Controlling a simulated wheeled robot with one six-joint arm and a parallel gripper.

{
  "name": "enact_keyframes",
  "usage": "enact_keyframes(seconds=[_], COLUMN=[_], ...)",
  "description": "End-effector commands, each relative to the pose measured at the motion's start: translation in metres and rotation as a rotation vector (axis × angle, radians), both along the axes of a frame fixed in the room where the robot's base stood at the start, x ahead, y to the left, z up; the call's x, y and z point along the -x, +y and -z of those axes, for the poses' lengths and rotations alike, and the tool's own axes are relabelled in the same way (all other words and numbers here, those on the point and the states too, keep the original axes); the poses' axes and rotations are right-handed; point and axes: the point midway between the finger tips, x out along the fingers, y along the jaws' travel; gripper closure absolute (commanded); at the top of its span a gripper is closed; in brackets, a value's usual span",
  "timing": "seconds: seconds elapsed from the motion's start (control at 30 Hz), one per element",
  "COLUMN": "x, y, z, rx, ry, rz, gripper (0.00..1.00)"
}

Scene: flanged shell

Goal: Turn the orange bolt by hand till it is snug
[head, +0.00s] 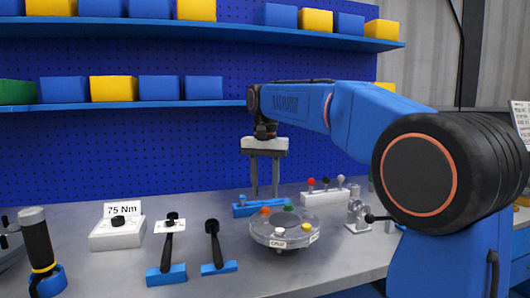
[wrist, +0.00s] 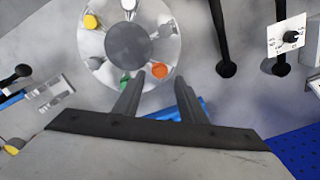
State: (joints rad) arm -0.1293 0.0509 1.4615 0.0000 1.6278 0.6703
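The orange bolt (head: 265,211) is on the back left part of the rim of a round, light grey flanged shell (head: 285,240). In the wrist view the orange bolt (wrist: 159,71) shows between the fingertips of my gripper (wrist: 159,79). A green bolt (wrist: 125,80) is beside the orange one, near the left fingertip in the wrist view. A yellow bolt (wrist: 91,22) is across the rim. The orange bolt's shank is hidden.
Two black-handled tools in blue holders (head: 167,272) (head: 219,266) stand left of the shell, near a grey box with a 75 Nm sign (head: 121,210). A blue block (head: 247,209) lies behind the shell. A white rack (head: 325,196) with colored knobs stands at the back right.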

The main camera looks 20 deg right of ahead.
Motion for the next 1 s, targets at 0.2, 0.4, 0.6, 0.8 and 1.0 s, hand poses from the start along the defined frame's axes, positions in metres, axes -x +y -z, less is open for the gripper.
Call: enact_keyframes(seconds=[0.2,0.4,0.6,0.8,1.0], x=[-0.001,-0.001,-0.001,0.000,0.000], y=[0.000,0.000,0.000,0.000,0.000], z=[-0.044,-0.084,-0.115,-0.130,-0.132], rx=[-0.001,-0.001,-0.001,0.000,0.000], ry=[-0.003,-0.003,-0.003,-0.001,0.000], rz=[0.000,0.000,0.000,0.000,0.000], gripper=[0.62,0.62,0.62,0.62,0.62])
